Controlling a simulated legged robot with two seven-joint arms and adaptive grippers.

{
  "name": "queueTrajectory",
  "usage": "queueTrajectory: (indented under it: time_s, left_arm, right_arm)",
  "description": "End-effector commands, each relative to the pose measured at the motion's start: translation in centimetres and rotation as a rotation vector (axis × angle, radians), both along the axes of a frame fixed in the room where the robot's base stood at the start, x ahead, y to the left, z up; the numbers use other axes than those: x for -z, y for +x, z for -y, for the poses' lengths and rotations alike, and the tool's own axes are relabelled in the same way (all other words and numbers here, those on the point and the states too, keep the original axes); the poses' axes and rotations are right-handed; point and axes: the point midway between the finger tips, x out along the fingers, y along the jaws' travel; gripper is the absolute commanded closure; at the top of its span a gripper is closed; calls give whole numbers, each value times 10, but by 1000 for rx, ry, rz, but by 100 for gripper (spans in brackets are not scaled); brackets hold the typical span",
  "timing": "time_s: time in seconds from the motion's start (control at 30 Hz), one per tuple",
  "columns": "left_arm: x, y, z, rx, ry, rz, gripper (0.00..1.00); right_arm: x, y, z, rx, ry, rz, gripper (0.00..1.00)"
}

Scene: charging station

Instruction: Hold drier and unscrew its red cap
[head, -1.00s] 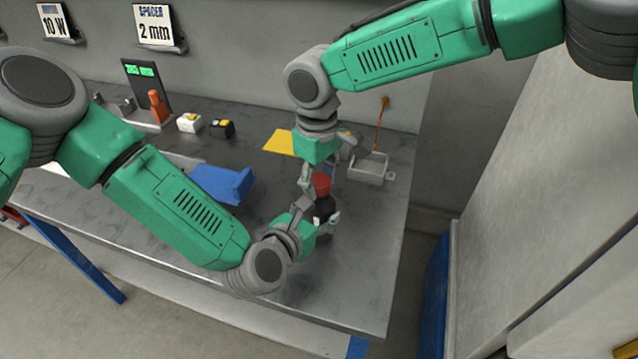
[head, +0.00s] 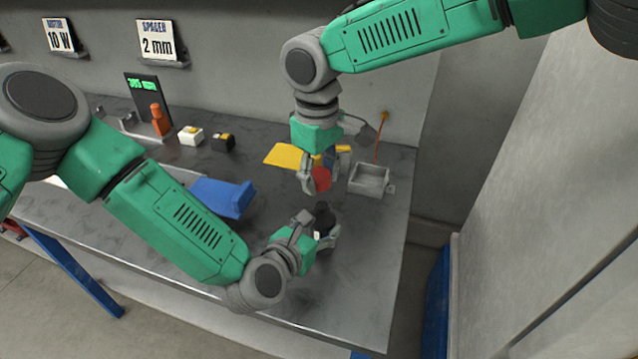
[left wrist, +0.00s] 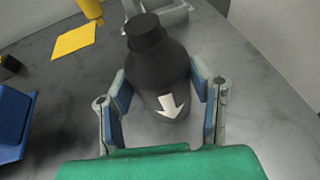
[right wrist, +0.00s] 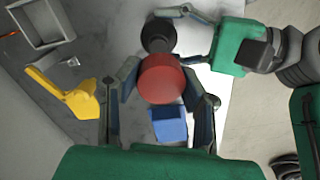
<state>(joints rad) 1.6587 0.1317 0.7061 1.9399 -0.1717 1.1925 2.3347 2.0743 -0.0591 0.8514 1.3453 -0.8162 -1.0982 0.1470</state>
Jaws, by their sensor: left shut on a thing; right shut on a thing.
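The drier is a black bottle (head: 324,214) with a white arrow on its side, upright on the table in the head view; it also fills the middle of the left wrist view (left wrist: 158,72). My left gripper (head: 318,236) is shut around its body from the near left. Its black neck is bare on top. The red cap (head: 321,179) is off the bottle, held above and behind it by my right gripper (head: 316,184). In the right wrist view the cap (right wrist: 161,78) sits between the fingers, apart from the bottle (right wrist: 158,37).
A grey open box (head: 371,179) stands at the back right of the table. A yellow piece (head: 286,156) lies behind the cap. A blue block (head: 222,196) lies to the left. Small white (head: 190,135) and black (head: 222,141) blocks stand farther back.

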Motion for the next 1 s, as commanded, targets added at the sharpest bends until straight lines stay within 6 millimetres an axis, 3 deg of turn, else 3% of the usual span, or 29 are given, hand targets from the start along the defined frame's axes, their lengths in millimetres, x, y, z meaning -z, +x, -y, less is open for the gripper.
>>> queueTrajectory:
  time_s: [0.17,0.2,0.23,0.67,1.0]
  left_arm:
    - [0,0,0,0,0,1,100]
    - [0,0,0,0,0,1,38]
    - [0,0,0,0,0,1,28]
    - [-2,-6,-4,0,-1,0,28]
    - [-25,-61,-35,0,-3,-4,28]
  right_arm:
    - [0,0,0,0,0,-1,100]
    - [0,0,0,0,0,-1,100]
    - [0,0,0,0,-1,-1,100]
    - [1,0,0,1,1,-1,100]
    - [1,0,0,1,1,-1,100]
